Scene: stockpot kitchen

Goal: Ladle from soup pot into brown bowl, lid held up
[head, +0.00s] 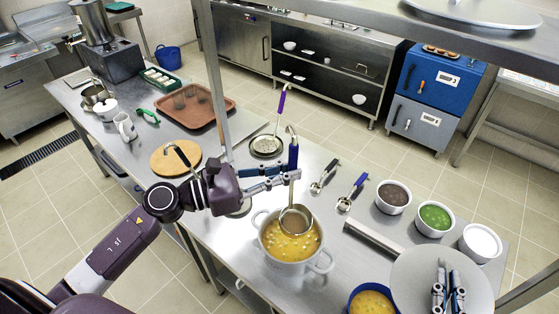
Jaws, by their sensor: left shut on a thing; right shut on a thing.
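The pale soup pot (285,268) with two handles stands open on the steel counter, holding yellow soup with pale bits. My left gripper (297,176) is shut on the ladle (293,155), on its blue handle. The ladle hangs upright, its bowl at the soup in the pot; how deep it sits is unclear. My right gripper (449,285) is at the lower right, in front of a round grey lid (412,268). It is shut, apparently on that lid; the grasp point is unclear. I see no plainly brown bowl; a white bowl (393,208) holds brown food.
White bowls with green (434,229) and white (480,254) contents stand at the right. A blue pot (352,307) of yellow soup is cut off below. A shelf post (215,80) rises left.

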